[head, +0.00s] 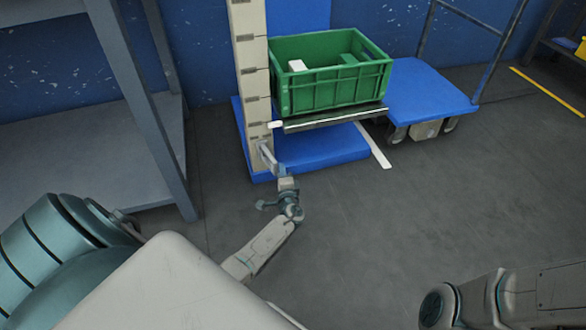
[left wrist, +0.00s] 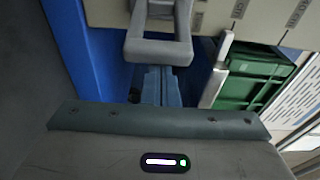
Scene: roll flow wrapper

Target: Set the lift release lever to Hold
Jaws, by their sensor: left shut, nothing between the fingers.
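The lift's cream mast (head: 252,75) stands on a blue base (head: 325,148). A grey looped handle (head: 268,156), which looks like the release lever, sticks out low on the mast. In the left wrist view the handle (left wrist: 158,50) is a squared loop just beyond my fingers. My left gripper (head: 284,178) is just below and in front of it in the head view, shut and empty. Its fingertips (left wrist: 160,74) show close to the loop's lower bar; I cannot tell if they touch. No Hold marking is readable. My right gripper is out of view.
A green crate (head: 330,85) rests on the lift platform (head: 335,118) with small items inside; the crate also shows in the left wrist view (left wrist: 248,78). A blue cart (head: 425,92) stands at right, a grey shelf (head: 150,110) at left. Floor in front is clear.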

